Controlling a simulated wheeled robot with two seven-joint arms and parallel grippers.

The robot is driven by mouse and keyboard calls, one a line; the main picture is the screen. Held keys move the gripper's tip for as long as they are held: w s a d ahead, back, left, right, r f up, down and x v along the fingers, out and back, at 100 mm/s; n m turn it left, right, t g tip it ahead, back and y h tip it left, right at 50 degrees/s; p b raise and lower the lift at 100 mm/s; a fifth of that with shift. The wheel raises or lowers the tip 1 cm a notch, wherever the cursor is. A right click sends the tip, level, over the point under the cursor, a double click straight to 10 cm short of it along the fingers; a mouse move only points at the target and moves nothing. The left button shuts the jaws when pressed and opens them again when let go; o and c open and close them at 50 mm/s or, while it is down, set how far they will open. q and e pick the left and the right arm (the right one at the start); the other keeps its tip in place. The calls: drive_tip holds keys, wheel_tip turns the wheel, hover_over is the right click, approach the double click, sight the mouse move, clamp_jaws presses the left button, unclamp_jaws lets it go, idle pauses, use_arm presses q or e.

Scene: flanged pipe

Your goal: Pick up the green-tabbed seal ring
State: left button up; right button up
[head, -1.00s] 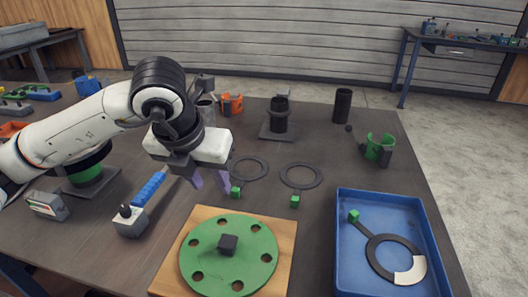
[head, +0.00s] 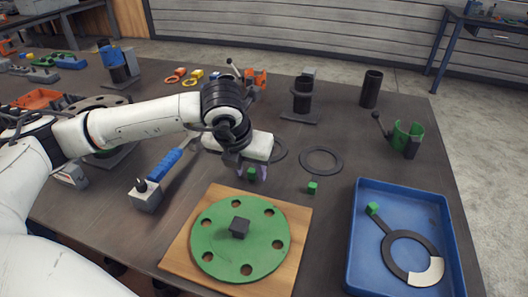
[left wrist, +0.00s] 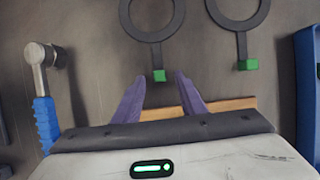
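Several dark seal rings have green tabs. One ring (head: 284,150) lies flat on the table, partly hidden behind my left gripper (head: 252,173); its green tab (head: 251,174) appears between the fingers in the head view. In the left wrist view the open, empty fingers (left wrist: 160,77) point at this tab (left wrist: 159,75), which sits at fingertip level; I cannot tell the height gap. A second tabbed ring (head: 321,173) lies to the right. A third (head: 389,258), with a pale segment, lies in the blue tray (head: 352,240). My right gripper is not in view.
A green disc (head: 215,235) with holes sits on a wooden board (head: 285,275) in front of my gripper. A blue-handled hammer (head: 165,165) lies left. Black cylinders, one on a stand (head: 302,95), and a green holder (head: 408,140) stand behind.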

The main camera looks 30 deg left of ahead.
use_arm(q)
drive_tip(key=shift+f, duration=0.15)
clamp_jaws()
